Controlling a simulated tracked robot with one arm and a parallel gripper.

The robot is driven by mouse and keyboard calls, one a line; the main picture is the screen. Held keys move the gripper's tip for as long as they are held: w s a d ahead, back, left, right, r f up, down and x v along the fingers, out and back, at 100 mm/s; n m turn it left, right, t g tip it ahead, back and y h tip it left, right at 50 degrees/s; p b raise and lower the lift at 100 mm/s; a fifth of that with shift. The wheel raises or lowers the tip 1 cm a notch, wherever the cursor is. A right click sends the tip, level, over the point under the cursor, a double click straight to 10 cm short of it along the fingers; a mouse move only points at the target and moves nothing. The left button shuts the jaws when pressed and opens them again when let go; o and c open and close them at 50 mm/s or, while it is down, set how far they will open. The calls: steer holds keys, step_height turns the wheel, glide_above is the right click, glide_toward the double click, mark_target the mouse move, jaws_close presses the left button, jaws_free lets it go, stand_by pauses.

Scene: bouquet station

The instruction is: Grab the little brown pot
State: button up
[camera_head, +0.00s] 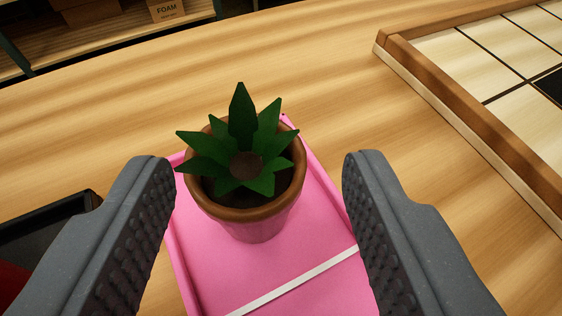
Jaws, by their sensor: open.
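The little brown pot (250,218) stands upright on a pink tray (215,277), near the tray's far end. A green plant (243,125) with pointed leaves grows in it and covers part of its rim. My gripper (258,175) is open, with one dark grey finger to the left of the pot and one to the right. There is a gap between the pot and each finger, and nothing is held.
A white strip (300,280) crosses the pink tray in front of the pot. A wood-framed tiled board (470,65) lies at the right. A dark object (45,225) sits at the left edge. The wooden table (200,75) behind the pot is clear. A shelf with a FOAM box (167,10) is at the back.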

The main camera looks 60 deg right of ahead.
mark_target(242, 156)
steer(key=shift+w+b+x, duration=0.15)
steer(key=shift+x, duration=1.1)
steer(key=shift+w+b+x, duration=0.15)
steer(key=shift+x, duration=1.05)
steer(key=shift+a+r, duration=0.15)
jaws_close()
